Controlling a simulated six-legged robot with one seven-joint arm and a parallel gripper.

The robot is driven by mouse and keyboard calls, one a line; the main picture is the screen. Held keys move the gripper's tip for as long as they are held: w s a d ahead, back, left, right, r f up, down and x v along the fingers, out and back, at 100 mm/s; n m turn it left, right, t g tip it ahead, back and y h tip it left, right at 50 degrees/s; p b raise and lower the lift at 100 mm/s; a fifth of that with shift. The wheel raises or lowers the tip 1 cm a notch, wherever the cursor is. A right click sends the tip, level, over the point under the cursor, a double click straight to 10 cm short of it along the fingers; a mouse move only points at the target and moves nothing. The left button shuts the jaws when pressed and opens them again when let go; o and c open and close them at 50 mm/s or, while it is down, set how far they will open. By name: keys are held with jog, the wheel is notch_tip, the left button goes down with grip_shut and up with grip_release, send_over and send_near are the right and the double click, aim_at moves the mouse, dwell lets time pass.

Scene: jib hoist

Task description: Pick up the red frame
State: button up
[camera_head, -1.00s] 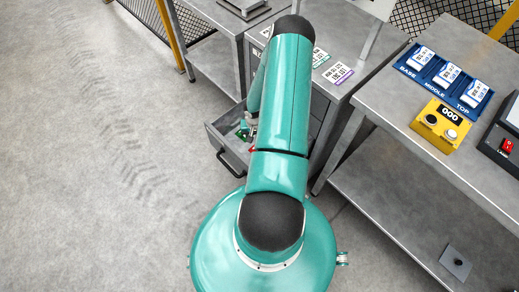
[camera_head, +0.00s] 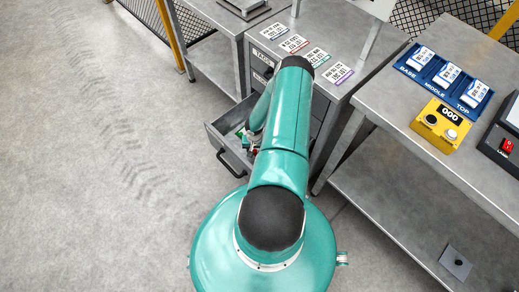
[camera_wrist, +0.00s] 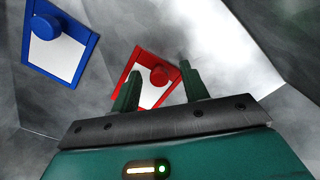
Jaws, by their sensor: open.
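The red frame (camera_wrist: 128,69) shows in the wrist view as a red border around a white panel, with a round red knob (camera_wrist: 160,75) at its upper right side. My gripper (camera_wrist: 158,82) is open, its two green fingers either side of the red frame in the picture. The left finger overlaps the frame's left part; I cannot tell whether they touch. In the head view my arm reaches down into an open drawer (camera_head: 216,137), where the red frame is mostly hidden.
A blue frame (camera_wrist: 28,47) with a round blue knob lies left of the red one. Grey drawer walls stand close around. The drawer cabinet (camera_head: 320,57) carries several labels on top. A bench (camera_head: 390,92) with blue trays and a yellow button box (camera_head: 440,123) stands at right.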

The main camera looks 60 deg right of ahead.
grip_shut()
jog(key=shift+r, duration=0.15)
